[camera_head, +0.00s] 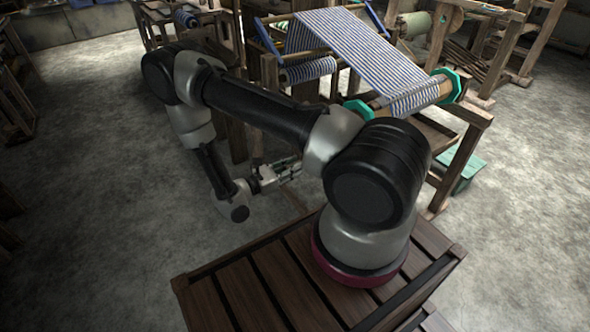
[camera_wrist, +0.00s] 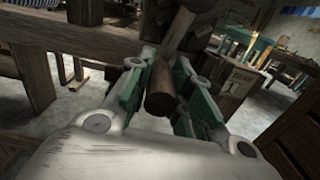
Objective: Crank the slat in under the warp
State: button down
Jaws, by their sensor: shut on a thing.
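The blue-and-white striped warp (camera_head: 362,50) slopes over the wooden loom down to a front beam (camera_head: 425,97) with green octagonal end flanges. A roll of the same striped cloth (camera_head: 307,71) lies lower inside the frame. In the wrist view a round wooden handle (camera_wrist: 160,92), which looks like the crank's grip, stands between the green pads of my gripper (camera_wrist: 165,60). My gripper is shut on it. In the head view my gripper (camera_head: 287,170) is low at the loom's near left side, partly behind my arm; the handle is not clear there. I cannot make out the slat.
Loom posts and rails (camera_wrist: 75,45) stand close to my gripper on the left in the wrist view. A green box (camera_head: 462,172) sits on the floor right of the loom. Other wooden frames (camera_head: 530,40) stand behind. The floor (camera_head: 90,190) at left is clear.

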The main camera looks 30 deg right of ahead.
jog(key=w+r+m, duration=0.7)
jog(key=r+m, duration=0.2)
jog(key=m, duration=0.5)
jog(key=shift+a, duration=0.2)
dwell(1.3)
jog(key=shift+r, duration=0.25)
dwell(0.4)
jog(key=c, duration=1.3)
grip_release()
jog(key=shift+o, duration=0.2)
jog(key=shift+f, duration=0.1)
jog(key=a, duration=1.2)
jog(key=shift+s, duration=0.25)
